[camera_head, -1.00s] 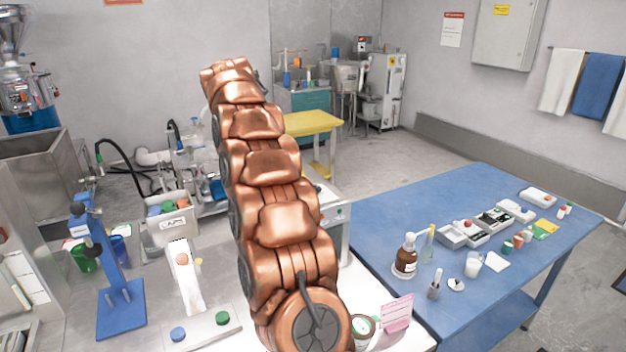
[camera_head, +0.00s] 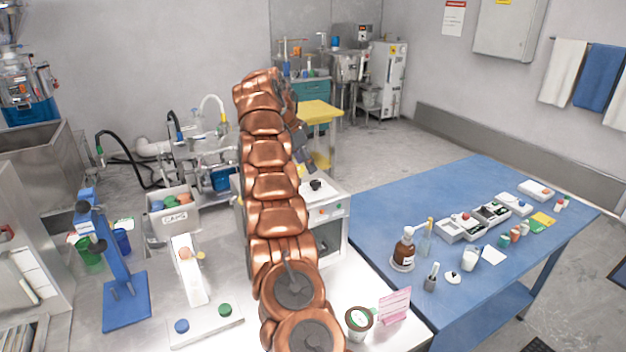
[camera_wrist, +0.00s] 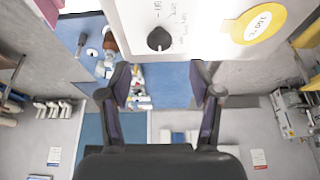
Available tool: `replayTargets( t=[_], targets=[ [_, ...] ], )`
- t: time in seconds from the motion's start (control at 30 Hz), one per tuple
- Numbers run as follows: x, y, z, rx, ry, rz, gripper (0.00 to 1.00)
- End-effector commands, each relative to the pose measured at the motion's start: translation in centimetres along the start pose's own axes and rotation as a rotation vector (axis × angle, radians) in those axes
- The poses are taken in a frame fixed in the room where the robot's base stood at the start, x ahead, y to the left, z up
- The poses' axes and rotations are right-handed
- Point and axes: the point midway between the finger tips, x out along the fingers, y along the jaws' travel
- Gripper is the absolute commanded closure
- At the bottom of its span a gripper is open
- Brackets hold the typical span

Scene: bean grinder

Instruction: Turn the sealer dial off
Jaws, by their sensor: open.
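The sealer is a white box (camera_head: 330,213), partly hidden behind my arm in the head view. A small black knob (camera_head: 316,185) shows on its top face. In the wrist view, a black dial (camera_wrist: 159,39) with a light pointer mark sits on a white panel (camera_wrist: 205,22) with small printed markings. The markings are too small to read surely. My gripper (camera_wrist: 161,80) is open and empty, its two fingers spread below the dial in the picture, apart from it. In the head view, part of my gripper (camera_head: 306,160) shows right of the arm, above the sealer.
A round yellow temperature label (camera_wrist: 258,24) is on the panel right of the dial. A blue table (camera_head: 390,200) with bottles and trays stands to the right. A white cup (camera_head: 359,320) and pink card (camera_head: 395,304) stand near the front. A blue stand (camera_head: 125,300) is at left.

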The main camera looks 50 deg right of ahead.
Motion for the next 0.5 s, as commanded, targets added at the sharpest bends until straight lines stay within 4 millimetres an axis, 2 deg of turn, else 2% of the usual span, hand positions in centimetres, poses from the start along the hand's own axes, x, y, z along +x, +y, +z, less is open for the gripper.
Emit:
replayTargets(
  t=[0.23,0.5],
  targets=[
    [2.0,0.0,0.2,-0.002,0.000,0.003,0.36],
    [3.0,0.1,-0.1,0.001,0.001,0.002,0.36]
  ],
)
